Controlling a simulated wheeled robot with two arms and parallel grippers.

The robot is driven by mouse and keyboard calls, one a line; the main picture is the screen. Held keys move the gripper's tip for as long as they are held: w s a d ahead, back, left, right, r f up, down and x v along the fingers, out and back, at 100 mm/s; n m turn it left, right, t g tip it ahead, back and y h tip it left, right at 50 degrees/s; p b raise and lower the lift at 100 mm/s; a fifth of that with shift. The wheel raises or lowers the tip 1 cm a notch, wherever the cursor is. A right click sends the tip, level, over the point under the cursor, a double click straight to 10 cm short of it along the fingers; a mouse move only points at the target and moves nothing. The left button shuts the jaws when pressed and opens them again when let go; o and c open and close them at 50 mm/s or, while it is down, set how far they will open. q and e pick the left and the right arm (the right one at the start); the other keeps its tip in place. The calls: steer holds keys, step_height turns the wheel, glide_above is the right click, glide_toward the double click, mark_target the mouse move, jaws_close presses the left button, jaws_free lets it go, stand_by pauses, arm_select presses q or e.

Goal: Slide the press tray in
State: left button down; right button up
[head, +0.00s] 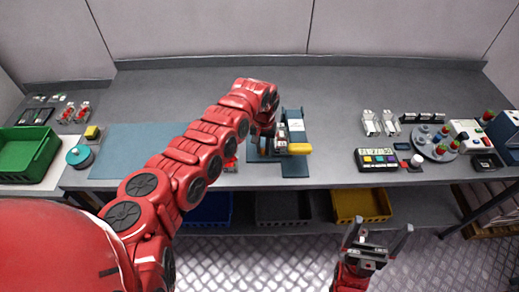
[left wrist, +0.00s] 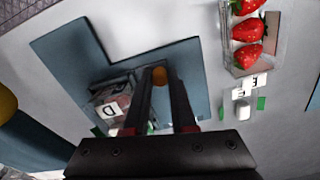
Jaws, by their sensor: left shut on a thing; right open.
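The press (head: 292,114) stands on the bench near the middle, a blue frame with a yellow bar (head: 299,148) at its front. My left gripper (head: 264,147) is at the press's left side. It is shut on a small orange knob (left wrist: 159,76), seen between its fingertips in the left wrist view. A clear tray with a "D" label (left wrist: 114,108) lies beside the fingers over the blue base (left wrist: 80,45); whether the knob belongs to it is hidden. My right gripper (head: 378,242) is open and empty in front of the bench.
A clear punnet of strawberries (left wrist: 247,35) lies near the press. A blue mat (head: 135,150) and green crate (head: 28,152) are at left. A control box (head: 378,160) and round turntable (head: 435,143) stand at right. Bins, including a yellow one (head: 361,205), sit below.

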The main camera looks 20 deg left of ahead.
arm_select(q)
steer(key=c, duration=1)
jaws_free()
steer(key=shift+w+a+r, duration=0.1)
steer(key=shift+r, duration=0.45)
step_height(320, 180, up, 16)
steer(key=b, duration=0.4)
steer(key=shift+r+b, duration=0.15)
steer(key=shift+b, duration=0.25)
